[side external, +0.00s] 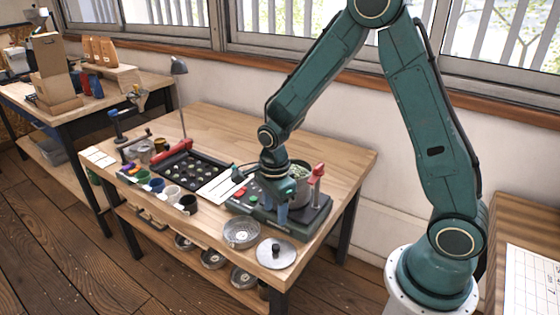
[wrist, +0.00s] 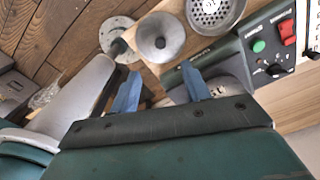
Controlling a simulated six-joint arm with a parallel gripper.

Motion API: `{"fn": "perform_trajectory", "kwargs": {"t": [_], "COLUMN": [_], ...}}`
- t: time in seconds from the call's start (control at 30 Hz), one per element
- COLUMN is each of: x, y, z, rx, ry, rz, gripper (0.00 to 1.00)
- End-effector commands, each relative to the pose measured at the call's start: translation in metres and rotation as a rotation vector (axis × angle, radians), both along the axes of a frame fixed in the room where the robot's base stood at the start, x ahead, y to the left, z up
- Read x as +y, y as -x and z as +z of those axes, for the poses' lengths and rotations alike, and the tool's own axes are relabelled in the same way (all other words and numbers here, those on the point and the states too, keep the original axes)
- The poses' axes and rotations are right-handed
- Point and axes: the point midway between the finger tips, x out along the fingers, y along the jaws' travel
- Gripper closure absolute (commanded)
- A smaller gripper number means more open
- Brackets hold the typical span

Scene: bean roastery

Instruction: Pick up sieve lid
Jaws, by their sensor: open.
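The sieve lid (side external: 277,253) is a flat silver disc with a dark central knob. It lies at the table's front right corner, beside a perforated metal sieve pan (side external: 241,232). In the wrist view the lid (wrist: 160,28) sits just beyond the fingertips, with the pan (wrist: 213,10) to its upper right. My gripper (side external: 284,218) points down over the dark machine base, behind and above the lid, apart from it. Its two blue fingers (wrist: 160,73) are spread and nothing is between them.
The machine base (side external: 314,222) carries a metal drum (side external: 299,185) and a red-topped post (side external: 317,178) close to my gripper. A black tray (side external: 188,165) and several small cups stand to the left. More round metal parts (side external: 243,277) sit on the lower shelf.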

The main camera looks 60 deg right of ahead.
Motion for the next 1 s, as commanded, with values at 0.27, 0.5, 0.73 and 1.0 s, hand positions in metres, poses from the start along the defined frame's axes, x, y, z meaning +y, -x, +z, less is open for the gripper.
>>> {"fn": "perform_trajectory", "kwargs": {"t": [0.27, 0.5, 0.73, 1.0], "x": [0.0, 0.0, 0.0, 0.0], "y": [0.001, 0.001, 0.001, 0.0], "z": [-0.032, -0.06, -0.076, -0.079], "rx": [0.004, 0.004, 0.002, 0.0], "ry": [0.0, 0.0, 0.0, 0.0], "rz": [0.001, 0.002, 0.002, 0.002], "gripper": [0.53, 0.53, 0.53, 0.53]}}
